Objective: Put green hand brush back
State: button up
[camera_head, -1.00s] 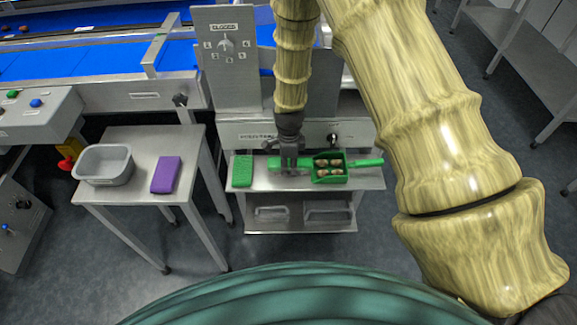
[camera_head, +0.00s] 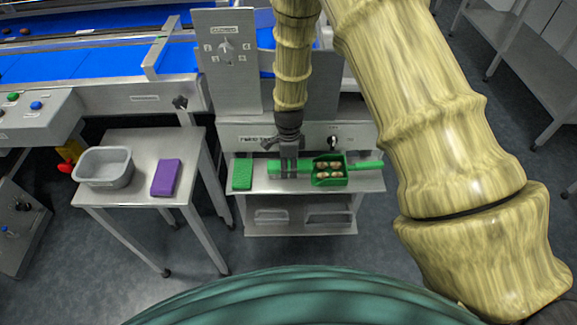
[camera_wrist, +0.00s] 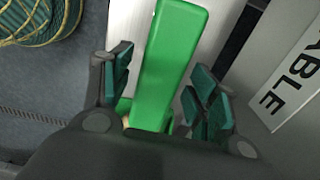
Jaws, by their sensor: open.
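The green hand brush (camera_head: 303,166) lies on the small steel table in front of the machine, beside the green dustpan (camera_head: 330,181). My gripper (camera_head: 288,174) is down over the brush and hides part of it. In the wrist view, a long green part of the brush (camera_wrist: 172,45) passes between the fingers of my gripper (camera_wrist: 162,88). The fingers are open, with a gap visible on at least the right side. The dustpan holds several brown dates, and its handle points right.
A green pad (camera_head: 242,173) lies at the left end of the steel table (camera_head: 262,185). A side table (camera_head: 140,190) at left carries a grey tub (camera_head: 103,180) and a purple block (camera_head: 166,177). The machine's upright panel (camera_head: 228,85) stands behind my gripper.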

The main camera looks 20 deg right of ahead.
aim_at(289, 164)
notch_tip(289, 164, up, 11)
jog(key=b, duration=0.1)
jog(key=shift+f, duration=0.2)
